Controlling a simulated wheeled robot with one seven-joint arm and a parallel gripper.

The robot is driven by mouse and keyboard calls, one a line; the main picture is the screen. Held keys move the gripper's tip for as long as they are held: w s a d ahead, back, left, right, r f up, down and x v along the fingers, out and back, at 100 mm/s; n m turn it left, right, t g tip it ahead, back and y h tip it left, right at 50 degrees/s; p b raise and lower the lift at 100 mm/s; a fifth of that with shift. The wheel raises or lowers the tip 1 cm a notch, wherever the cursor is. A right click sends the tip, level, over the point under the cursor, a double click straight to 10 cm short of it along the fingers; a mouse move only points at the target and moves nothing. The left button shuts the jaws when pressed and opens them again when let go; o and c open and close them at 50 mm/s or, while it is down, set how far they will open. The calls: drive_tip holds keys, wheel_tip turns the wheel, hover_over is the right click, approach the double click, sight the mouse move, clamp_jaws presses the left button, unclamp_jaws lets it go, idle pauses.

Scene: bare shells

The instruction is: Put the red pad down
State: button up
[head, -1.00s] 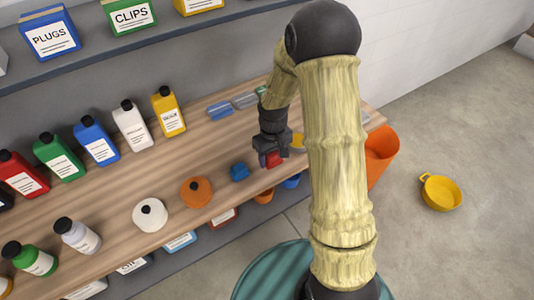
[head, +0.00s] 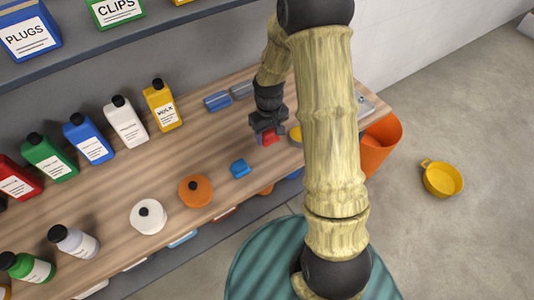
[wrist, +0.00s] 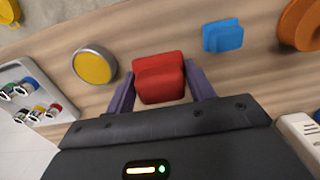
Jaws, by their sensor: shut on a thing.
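The red pad (head: 270,139) is in my gripper (head: 268,133), above the wooden counter (head: 225,140), right of its middle. In the wrist view the pad (wrist: 158,78) sits between the two purple fingers of my gripper (wrist: 160,88), which is shut on its sides. I cannot tell whether the pad touches the counter. A blue pad (head: 239,169) lies on the counter to the left and nearer the front edge; it also shows in the wrist view (wrist: 222,36).
A round yellow-topped thing (wrist: 94,66) and a tray of small items (wrist: 30,95) lie close by. Bottles (head: 127,122) line the back. An orange bin (head: 380,145) stands past the counter's right end.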

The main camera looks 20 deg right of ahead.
drive_tip(key=p, duration=0.1)
hover_over(268, 156)
wheel_tip(268, 156, down, 5)
drive_tip(key=shift+s+r, duration=0.1)
drive_tip(key=shift+f, duration=0.3)
drive_tip(key=shift+f+p, duration=0.7)
drive_tip(key=shift+f, duration=1.4)
drive_tip(key=shift+f, duration=0.15)
drive_tip(key=o, duration=0.9)
drive_tip(key=shift+o, duration=0.2)
